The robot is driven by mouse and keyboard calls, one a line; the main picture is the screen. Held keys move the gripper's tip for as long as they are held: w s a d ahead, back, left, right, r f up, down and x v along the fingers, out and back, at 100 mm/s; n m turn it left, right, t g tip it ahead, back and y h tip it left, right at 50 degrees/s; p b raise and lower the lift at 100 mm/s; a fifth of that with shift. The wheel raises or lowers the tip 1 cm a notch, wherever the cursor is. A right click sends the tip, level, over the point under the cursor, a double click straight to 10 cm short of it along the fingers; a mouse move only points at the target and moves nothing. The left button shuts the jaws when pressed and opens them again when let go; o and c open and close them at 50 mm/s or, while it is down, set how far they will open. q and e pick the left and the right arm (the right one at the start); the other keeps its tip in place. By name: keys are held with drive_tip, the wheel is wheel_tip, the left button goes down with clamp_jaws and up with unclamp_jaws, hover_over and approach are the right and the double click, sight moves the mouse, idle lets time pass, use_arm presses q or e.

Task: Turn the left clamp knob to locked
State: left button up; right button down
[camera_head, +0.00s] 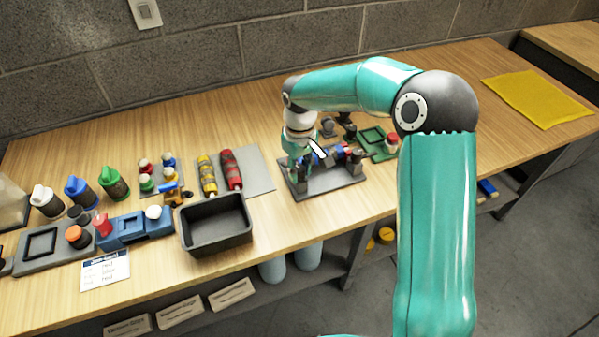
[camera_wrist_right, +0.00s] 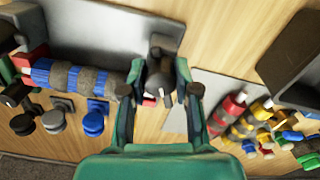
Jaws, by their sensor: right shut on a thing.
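The clamp fixture has a dark grey base plate (camera_head: 335,186), which also shows in the wrist view (camera_wrist_right: 100,35). A blue and grey striped cylinder (camera_wrist_right: 75,76) lies along it. My right gripper (camera_head: 297,163) is over the fixture's left end in the head view. In the wrist view its two fingers (camera_wrist_right: 160,92) are shut on the dark left clamp knob (camera_wrist_right: 160,68), one on each side. The arm hides much of this knob in the head view, and I cannot read its lock position. Another dark clamp part (camera_head: 357,157) stands at the fixture's right end. My left gripper is not in view.
A black open bin (camera_head: 217,245) stands left of the fixture. A grey mat (camera_head: 261,172) with yellow and red rolls (camera_head: 231,170) lies behind it. A green plate (camera_head: 373,137) and small dark parts sit behind the fixture. The table right of my arm is clear up to a yellow cloth (camera_head: 537,98).

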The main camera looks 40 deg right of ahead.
sight(299, 168)
drive_tip(key=m+b, duration=0.1)
drive_tip(key=m, duration=0.4)
drive_tip(key=shift+w+r, duration=0.1)
drive_tip(key=shift+m, duration=0.3)
drive_tip(key=c, duration=0.8)
unclamp_jaws()
drive_tip(key=shift+c, duration=0.2)
wheel_tip(299, 168, up, 12)
idle(0.3)
